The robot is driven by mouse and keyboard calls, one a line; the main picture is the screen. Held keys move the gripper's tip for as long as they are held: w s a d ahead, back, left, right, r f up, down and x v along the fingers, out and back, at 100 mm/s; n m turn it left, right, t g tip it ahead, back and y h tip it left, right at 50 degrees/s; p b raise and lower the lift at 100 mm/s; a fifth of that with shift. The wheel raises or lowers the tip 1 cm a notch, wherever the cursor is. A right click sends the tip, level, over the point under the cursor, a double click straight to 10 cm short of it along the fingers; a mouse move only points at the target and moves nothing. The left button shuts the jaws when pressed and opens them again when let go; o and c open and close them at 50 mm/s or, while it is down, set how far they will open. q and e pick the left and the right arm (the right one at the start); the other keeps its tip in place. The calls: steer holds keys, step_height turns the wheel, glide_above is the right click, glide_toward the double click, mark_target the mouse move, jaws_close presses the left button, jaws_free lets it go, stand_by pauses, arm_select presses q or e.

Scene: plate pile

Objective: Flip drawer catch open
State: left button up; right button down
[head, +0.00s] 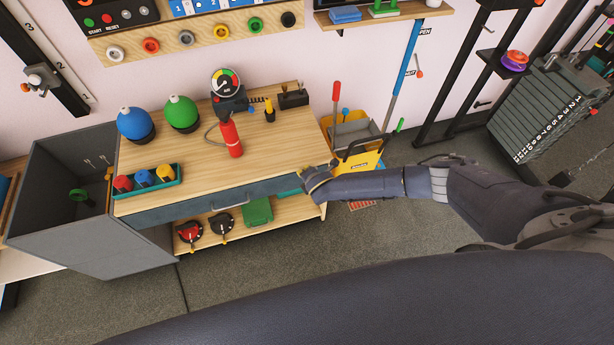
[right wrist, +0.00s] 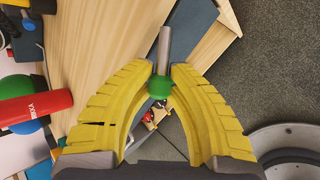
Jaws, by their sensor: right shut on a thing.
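The drawer (head: 190,207) has a dark blue-grey front with a light bar handle and sits under the wooden tabletop of the workbench. My right gripper (head: 312,178) is at the right end of the drawer front. In the right wrist view its yellow fingers (right wrist: 162,82) are closed on a green ball knob (right wrist: 158,88) at the end of a grey rod (right wrist: 165,48). This knobbed rod looks like the drawer catch. In the head view the gripper hides most of the catch. My left gripper is not in view.
On the bench stand a red extinguisher-like bottle (head: 231,136), a blue ball (head: 135,122), a green ball (head: 181,112) and a teal tray (head: 150,193). A yellow mop bucket (head: 360,160) stands right of the bench. The floor in front is clear.

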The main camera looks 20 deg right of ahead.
steer(key=c, duration=1.2)
jaws_free()
steer(key=shift+s, duration=0.1)
steer(key=shift+c, duration=0.2)
steer(key=v, duration=1.2)
